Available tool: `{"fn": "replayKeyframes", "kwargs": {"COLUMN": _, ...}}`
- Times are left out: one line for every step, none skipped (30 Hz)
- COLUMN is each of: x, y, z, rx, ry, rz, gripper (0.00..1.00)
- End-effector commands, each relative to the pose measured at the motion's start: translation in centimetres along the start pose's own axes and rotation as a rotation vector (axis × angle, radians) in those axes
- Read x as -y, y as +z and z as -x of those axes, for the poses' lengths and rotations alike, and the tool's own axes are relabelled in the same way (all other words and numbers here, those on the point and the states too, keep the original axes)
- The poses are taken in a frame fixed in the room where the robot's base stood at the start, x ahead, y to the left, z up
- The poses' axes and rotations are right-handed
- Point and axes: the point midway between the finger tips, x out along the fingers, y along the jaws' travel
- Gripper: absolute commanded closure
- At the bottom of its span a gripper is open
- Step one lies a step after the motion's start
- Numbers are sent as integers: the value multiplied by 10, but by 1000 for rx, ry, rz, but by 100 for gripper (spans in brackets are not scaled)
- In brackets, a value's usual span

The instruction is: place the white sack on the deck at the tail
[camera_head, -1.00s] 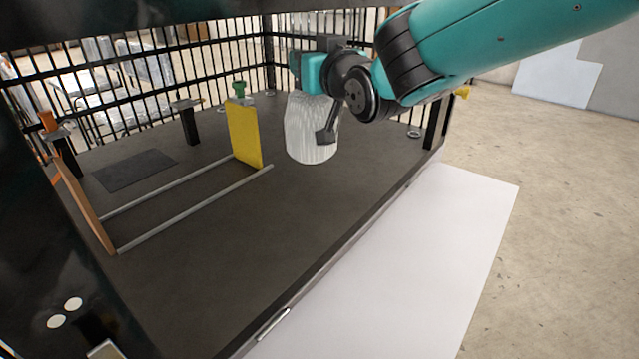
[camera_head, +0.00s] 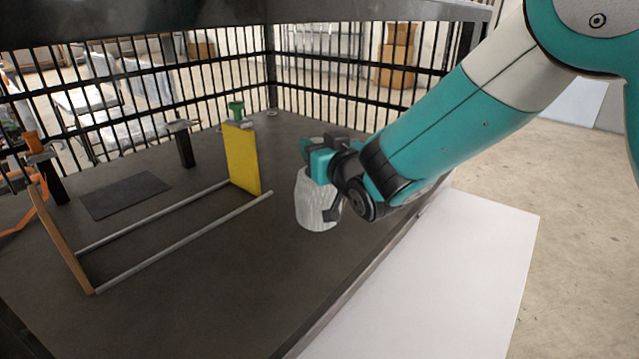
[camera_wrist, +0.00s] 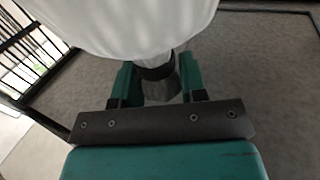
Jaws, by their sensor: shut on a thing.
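The white sack (camera_head: 312,203) hangs from my gripper (camera_head: 322,165), which is shut on its top. It is to the right of the yellow board, over the dark deck (camera_head: 215,275). I cannot tell whether its bottom touches the deck. In the wrist view the sack (camera_wrist: 130,22) fills the upper middle, and its dark-banded neck sits between the teal fingers of my gripper (camera_wrist: 158,82). Part of the sack's right side is hidden by a dark part of my gripper. The deck also shows behind the sack in the wrist view (camera_wrist: 260,75).
A yellow board (camera_head: 242,158) and a brown board (camera_head: 62,240) stand on the deck, joined by two grey rods (camera_head: 185,238). A dark mat (camera_head: 125,195) lies behind them. Black bars (camera_head: 340,75) fence the back. Bare deck lies in front of the sack. A white panel (camera_head: 440,270) is at right.

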Motion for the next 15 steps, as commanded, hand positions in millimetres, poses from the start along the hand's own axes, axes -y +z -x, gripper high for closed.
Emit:
{"fn": "replayKeyframes", "kwargs": {"x": 1, "y": 9, "z": 0, "rx": -2, "ry": -1, "rz": 1, "gripper": 100}}
{"fn": "replayKeyframes", "kwargs": {"x": 1, "y": 13, "z": 0, "rx": -3, "ry": -2, "rz": 2, "gripper": 100}}
{"fn": "replayKeyframes", "kwargs": {"x": 1, "y": 17, "z": 0, "rx": -4, "ry": -2, "rz": 2, "gripper": 100}}
{"fn": "replayKeyframes", "kwargs": {"x": 1, "y": 19, "z": -1, "rx": -4, "ry": -2, "rz": 1, "gripper": 100}}
{"fn": "replayKeyframes", "kwargs": {"x": 1, "y": 21, "z": -1, "rx": -5, "ry": -2, "rz": 1, "gripper": 100}}
{"fn": "replayKeyframes", "kwargs": {"x": 1, "y": 22, "z": -1, "rx": -5, "ry": -2, "rz": 0, "gripper": 100}}
{"fn": "replayKeyframes", "kwargs": {"x": 2, "y": 23, "z": -1, "rx": -6, "ry": -2, "rz": 0, "gripper": 100}}
{"fn": "replayKeyframes", "kwargs": {"x": 2, "y": 25, "z": -1, "rx": -6, "ry": -2, "rz": 0, "gripper": 100}}
{"fn": "replayKeyframes", "kwargs": {"x": 2, "y": 28, "z": -1, "rx": -5, "ry": -2, "rz": 0, "gripper": 100}}
{"fn": "replayKeyframes", "kwargs": {"x": 2, "y": 32, "z": -1, "rx": -4, "ry": -3, "rz": 0, "gripper": 100}}
{"fn": "replayKeyframes", "kwargs": {"x": 2, "y": 35, "z": -1, "rx": -4, "ry": -3, "rz": 1, "gripper": 100}}
{"fn": "replayKeyframes", "kwargs": {"x": 2, "y": 41, "z": 0, "rx": -3, "ry": -3, "rz": 2, "gripper": 100}}
{"fn": "replayKeyframes", "kwargs": {"x": 2, "y": 47, "z": -1, "rx": -2, "ry": -2, "rz": 2, "gripper": 100}}
{"fn": "replayKeyframes", "kwargs": {"x": 2, "y": 52, "z": -1, "rx": -2, "ry": -2, "rz": 2, "gripper": 100}}
{"fn": "replayKeyframes", "kwargs": {"x": 2, "y": 58, "z": -1, "rx": -3, "ry": -3, "rz": 1, "gripper": 100}}
